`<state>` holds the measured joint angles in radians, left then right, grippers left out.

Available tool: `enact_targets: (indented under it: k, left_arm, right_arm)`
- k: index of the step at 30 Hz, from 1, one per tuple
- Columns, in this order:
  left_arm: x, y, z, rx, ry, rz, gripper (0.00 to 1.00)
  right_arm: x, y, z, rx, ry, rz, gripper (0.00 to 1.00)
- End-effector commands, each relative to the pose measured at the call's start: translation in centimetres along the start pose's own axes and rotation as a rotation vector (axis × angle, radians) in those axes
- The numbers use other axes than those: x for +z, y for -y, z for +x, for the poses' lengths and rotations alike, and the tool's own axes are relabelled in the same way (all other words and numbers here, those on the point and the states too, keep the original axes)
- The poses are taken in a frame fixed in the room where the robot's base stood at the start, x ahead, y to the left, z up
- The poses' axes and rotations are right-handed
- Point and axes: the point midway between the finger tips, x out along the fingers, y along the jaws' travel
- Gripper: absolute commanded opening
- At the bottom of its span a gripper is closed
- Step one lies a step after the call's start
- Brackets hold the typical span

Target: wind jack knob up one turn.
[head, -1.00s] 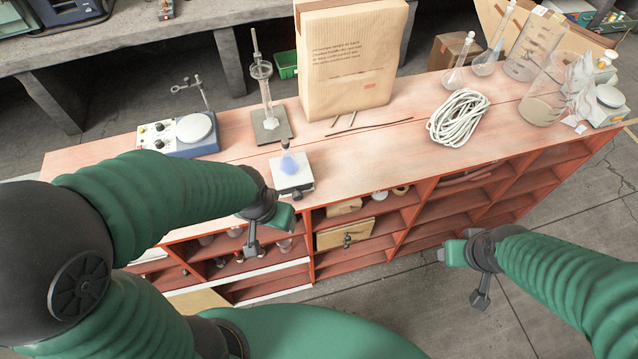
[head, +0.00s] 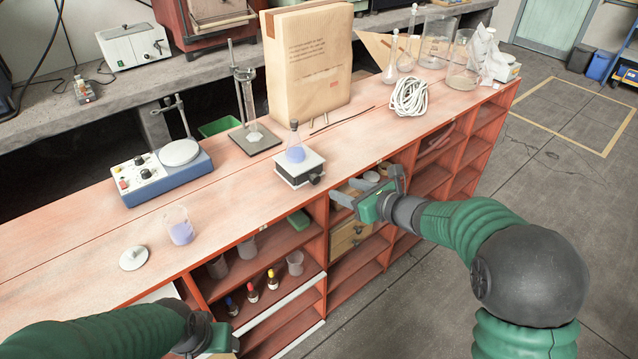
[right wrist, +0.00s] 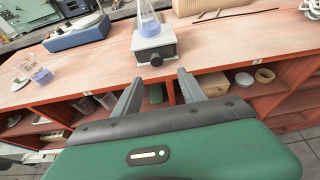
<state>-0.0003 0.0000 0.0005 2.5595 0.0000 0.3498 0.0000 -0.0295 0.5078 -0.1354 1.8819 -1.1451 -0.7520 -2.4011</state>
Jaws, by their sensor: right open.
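The jack (head: 299,168) is a small white-topped block near the front edge of the red bench, with a flask (head: 295,145) of bluish liquid standing on it. Its dark round knob (head: 315,180) faces the front right side. In the right wrist view the knob (right wrist: 156,60) lies ahead, beyond the fingertips. My right gripper (head: 345,192) is open and empty, in front of the bench edge, apart from the knob; its two fingers also show in the right wrist view (right wrist: 157,86). My left gripper (head: 215,340) is at the bottom edge, its fingers hidden or cut off.
A hotplate stirrer (head: 165,170), a beaker (head: 179,226) and a stand (head: 248,110) are left of the jack. A paper bag (head: 308,65) and coiled rope (head: 409,97) stand behind and right. Open shelves lie below the bench edge.

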Motion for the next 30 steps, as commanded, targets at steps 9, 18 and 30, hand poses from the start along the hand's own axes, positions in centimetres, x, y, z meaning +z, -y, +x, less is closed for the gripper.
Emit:
enact_targets:
  k: [9,18,30]
  left_arm:
    - [-0.1,0.0,-0.4,0.000,0.001,-0.001,0.60]
    - [-0.1,0.0,-0.6,0.000,0.001,-0.001,0.60]
    - [-0.1,0.0,-0.5,0.000,0.001,-0.001,0.60]
  right_arm:
    - [0.4,-1.0,8.5,0.001,-0.004,-0.006,0.49]
    - [0.3,-0.6,11.2,-0.002,-0.003,-0.002,0.49]
    - [0.3,-0.8,11.3,-0.002,-0.004,-0.004,0.21]
